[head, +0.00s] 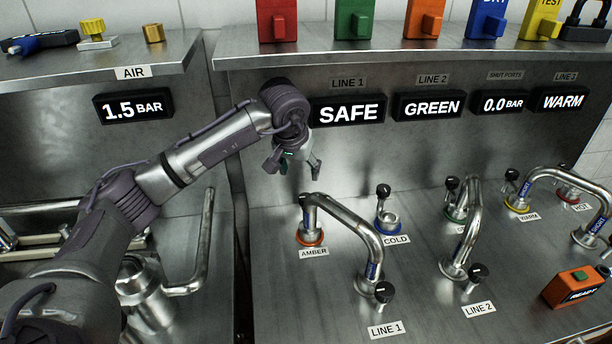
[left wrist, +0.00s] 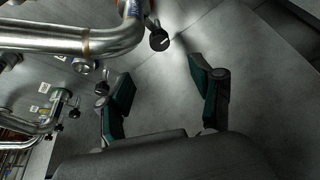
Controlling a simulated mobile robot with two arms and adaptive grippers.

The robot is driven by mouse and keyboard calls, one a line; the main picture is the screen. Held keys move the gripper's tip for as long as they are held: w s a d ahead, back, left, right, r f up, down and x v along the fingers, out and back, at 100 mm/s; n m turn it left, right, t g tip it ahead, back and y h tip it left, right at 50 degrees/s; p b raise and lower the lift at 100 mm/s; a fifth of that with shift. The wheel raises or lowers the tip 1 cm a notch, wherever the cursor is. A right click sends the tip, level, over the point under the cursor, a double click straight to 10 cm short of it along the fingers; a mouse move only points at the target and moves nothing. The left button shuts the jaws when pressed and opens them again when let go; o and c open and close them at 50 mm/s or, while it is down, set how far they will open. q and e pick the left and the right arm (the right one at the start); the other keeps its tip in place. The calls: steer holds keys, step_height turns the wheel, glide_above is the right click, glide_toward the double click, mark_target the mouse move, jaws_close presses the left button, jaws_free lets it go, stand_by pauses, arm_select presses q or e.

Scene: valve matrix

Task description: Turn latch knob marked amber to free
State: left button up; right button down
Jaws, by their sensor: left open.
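The amber port has an orange ring (head: 311,239) and an AMBER label (head: 313,253) in the head view. A small black latch knob (head: 304,200) stands at the top of this port, beside the bent pipe (head: 348,217) that joins it. My left gripper (head: 293,166) is open and empty, above and slightly left of the knob, apart from it. In the left wrist view its two dark green fingers (left wrist: 160,92) are spread with nothing between them. A black knob (left wrist: 158,40) shows beyond them beside a pipe; I cannot tell which knob it is. My right gripper is not in view.
The COLD port (head: 389,222) with its own knob is just right of amber. The LINE 1 knob (head: 384,292) is at the pipe's near end. The LINE 1 display (head: 348,111) reads SAFE. Bare steel panel lies left of amber.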

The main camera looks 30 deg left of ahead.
mark_target(306, 196)
arm_select(q)
steer(key=p+x, duration=0.3)
steer(key=x, duration=0.9)
steer(key=shift+w, duration=0.15)
steer(key=shift+w+f, duration=0.2)
steer(key=shift+f, duration=0.25)
steer(key=shift+a+f, duration=0.1)
steer(key=shift+f, duration=0.05)
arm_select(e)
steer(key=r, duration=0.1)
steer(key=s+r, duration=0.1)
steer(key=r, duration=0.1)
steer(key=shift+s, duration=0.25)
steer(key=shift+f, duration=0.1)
